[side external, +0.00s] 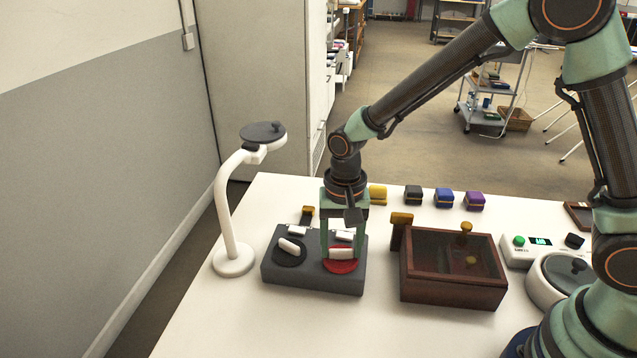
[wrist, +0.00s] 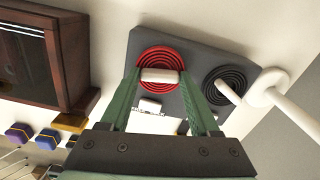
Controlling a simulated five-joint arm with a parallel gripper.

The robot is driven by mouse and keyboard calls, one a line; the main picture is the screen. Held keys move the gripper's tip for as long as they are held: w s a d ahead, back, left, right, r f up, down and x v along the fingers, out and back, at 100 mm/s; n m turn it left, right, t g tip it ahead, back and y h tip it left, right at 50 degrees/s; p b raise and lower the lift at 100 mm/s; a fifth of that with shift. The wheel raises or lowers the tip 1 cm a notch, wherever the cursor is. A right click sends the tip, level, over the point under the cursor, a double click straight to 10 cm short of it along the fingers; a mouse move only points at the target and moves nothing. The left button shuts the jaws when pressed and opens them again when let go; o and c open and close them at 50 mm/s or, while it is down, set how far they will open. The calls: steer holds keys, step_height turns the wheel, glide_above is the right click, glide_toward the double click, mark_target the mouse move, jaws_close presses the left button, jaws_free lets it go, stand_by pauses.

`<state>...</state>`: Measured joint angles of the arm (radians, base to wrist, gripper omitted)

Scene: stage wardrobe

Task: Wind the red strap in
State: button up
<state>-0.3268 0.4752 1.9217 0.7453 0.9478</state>
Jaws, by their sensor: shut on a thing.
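The winder is a dark grey block (side external: 312,281) on the white table, and it also shows in the wrist view (wrist: 197,62). On its right in the side view is a red spool (side external: 341,267), seen in the wrist view as red coiled rings (wrist: 158,60) with a white bar handle (wrist: 159,76) across it. My gripper (side external: 341,252) is shut on this white handle, one finger at each end. A black spool (side external: 289,254) with its own white handle (side external: 290,245) sits to the left. No loose red strap end is clearly visible.
A white lamp-like stand (side external: 234,257) is left of the winder. A brown box with a glass lid (side external: 454,285) stands close on the right. Yellow (side external: 377,194), black (side external: 413,195), blue (side external: 444,197) and purple (side external: 474,201) blocks line the back edge.

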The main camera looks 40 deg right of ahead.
mark_target(341, 250)
steer(key=shift+w+r+m, duration=0.1)
steer(key=shift+m, duration=0.4)
steer(key=o, duration=1.4)
steer(key=shift+c, duration=0.2)
step_height(341, 250, up, 12)
